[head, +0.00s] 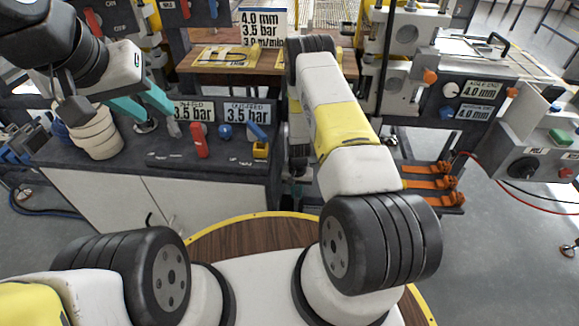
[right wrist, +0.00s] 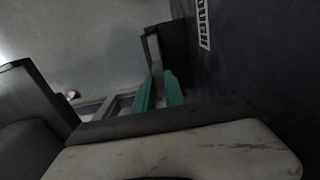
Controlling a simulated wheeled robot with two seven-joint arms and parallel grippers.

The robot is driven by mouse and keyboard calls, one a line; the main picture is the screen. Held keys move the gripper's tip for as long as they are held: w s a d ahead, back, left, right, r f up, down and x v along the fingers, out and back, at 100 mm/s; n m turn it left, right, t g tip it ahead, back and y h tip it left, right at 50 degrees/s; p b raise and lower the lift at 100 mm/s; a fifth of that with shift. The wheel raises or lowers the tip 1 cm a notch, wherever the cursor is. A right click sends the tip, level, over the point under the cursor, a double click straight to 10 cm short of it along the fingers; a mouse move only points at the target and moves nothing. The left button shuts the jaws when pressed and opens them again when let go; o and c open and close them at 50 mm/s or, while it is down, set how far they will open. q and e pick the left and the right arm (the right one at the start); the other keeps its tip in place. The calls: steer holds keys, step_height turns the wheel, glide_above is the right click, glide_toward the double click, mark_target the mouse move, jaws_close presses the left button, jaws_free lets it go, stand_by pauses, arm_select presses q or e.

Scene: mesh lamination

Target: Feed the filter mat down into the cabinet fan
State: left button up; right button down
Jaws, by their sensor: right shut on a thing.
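My right gripper (right wrist: 159,82) shows in the right wrist view, with two teal fingers close together. It is shut on a narrow dark piece (right wrist: 151,48), and I cannot tell whether this is the filter mat. In the head view the right forearm reaches forward and down, and the right fingers are mostly hidden behind it. My left gripper (head: 158,124) has its teal fingers apart and empty above the dark bench top. I cannot make out a clear filter mat or cabinet fan in either view.
A dark-topped white cabinet (head: 260,158) carries 3.5 bar signs, a red lever (head: 199,140) and a blue knob (head: 225,131). A white ribbed pot (head: 95,135) stands at left. Orange clamps (head: 432,184) jut out at right. A dark panel (right wrist: 235,60) is close beside the right gripper.

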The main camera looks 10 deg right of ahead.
steer(key=shift+f, duration=2)
steer(key=c, duration=1.3)
jaws_free()
steer(key=shift+c, duration=0.2)
